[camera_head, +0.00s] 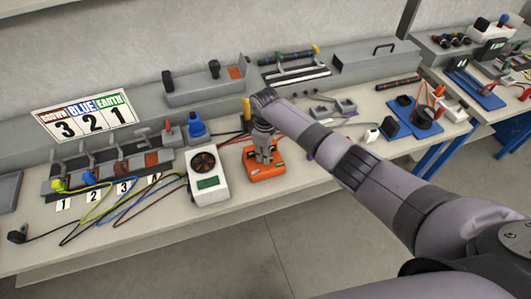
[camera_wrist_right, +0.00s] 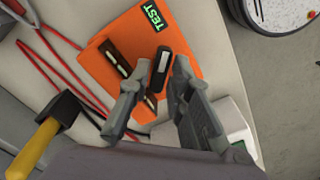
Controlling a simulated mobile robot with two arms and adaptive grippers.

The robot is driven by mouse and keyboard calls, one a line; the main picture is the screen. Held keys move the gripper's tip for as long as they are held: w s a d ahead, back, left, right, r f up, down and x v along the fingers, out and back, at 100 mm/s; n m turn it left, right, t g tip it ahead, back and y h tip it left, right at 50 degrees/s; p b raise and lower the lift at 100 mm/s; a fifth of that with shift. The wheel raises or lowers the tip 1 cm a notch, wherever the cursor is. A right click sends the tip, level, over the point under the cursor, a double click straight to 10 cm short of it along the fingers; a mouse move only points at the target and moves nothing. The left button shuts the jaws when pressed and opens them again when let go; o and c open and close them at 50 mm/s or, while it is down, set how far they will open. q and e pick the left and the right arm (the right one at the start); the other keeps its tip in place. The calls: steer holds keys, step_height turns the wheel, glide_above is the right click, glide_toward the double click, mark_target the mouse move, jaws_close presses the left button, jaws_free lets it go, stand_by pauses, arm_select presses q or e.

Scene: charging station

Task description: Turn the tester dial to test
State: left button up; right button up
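The orange tester (camera_head: 265,173) sits on the bench right of the white fan unit, and it fills the middle of the right wrist view (camera_wrist_right: 190,30). Its dial (camera_wrist_right: 160,68) is a dark knob with a white mark. A green TEST label (camera_wrist_right: 151,16) is near one edge of the tester. My right gripper (camera_head: 264,157) points down over the tester and hides the dial in the head view. In the wrist view its fingers (camera_wrist_right: 160,72) are apart, one on each side of the dial, with gaps visible. Contact cannot be told. My left gripper is not in view.
The white fan unit (camera_head: 207,178) stands close on the left. Red leads (camera_wrist_right: 62,60) and a yellow-handled tool (camera_wrist_right: 35,148) lie beside the tester. Several coloured cables cross the bench further left. The bench strip in front of the tester is clear.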

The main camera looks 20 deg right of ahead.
steer(key=shift+r, duration=0.1)
step_height(320, 180, up, 12)
stand_by(0.6)
steer(key=shift+s+f, duration=0.1)
steer(key=shift+f, duration=0.1)
